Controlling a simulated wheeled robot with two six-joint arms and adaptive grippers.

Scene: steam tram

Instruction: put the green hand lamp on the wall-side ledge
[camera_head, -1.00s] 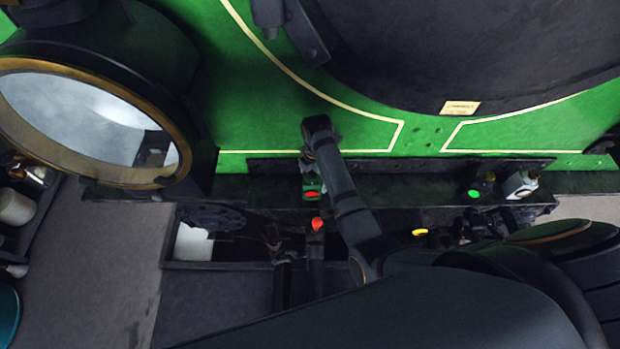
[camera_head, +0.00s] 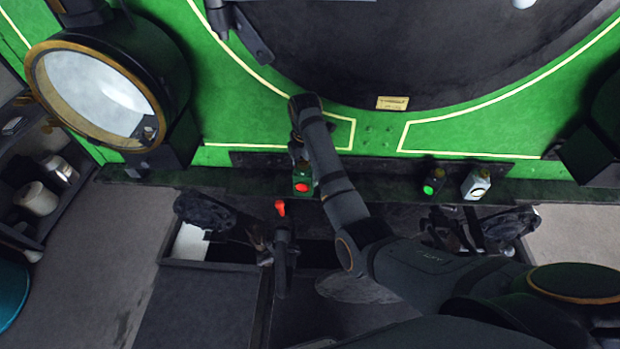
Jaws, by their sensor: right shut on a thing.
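The green hand lamp (camera_head: 302,186), with a red lens, is at the dark ledge (camera_head: 380,183) that runs below the green engine front. My right gripper (camera_head: 299,166) points down from the end of my right arm and is shut on the top of this lamp. The gripper's fingers are small and partly hidden by the wrist. I cannot tell whether the lamp rests on the ledge or hangs just above it. My left gripper is not in view.
A black lamp with a green lens (camera_head: 433,185) and a white lamp (camera_head: 477,183) stand on the ledge to the right. A large round headlamp (camera_head: 98,95) juts out at the left. A red-ended part (camera_head: 280,207) sits below the green lamp. Shelves hold pots (camera_head: 37,198) at far left.

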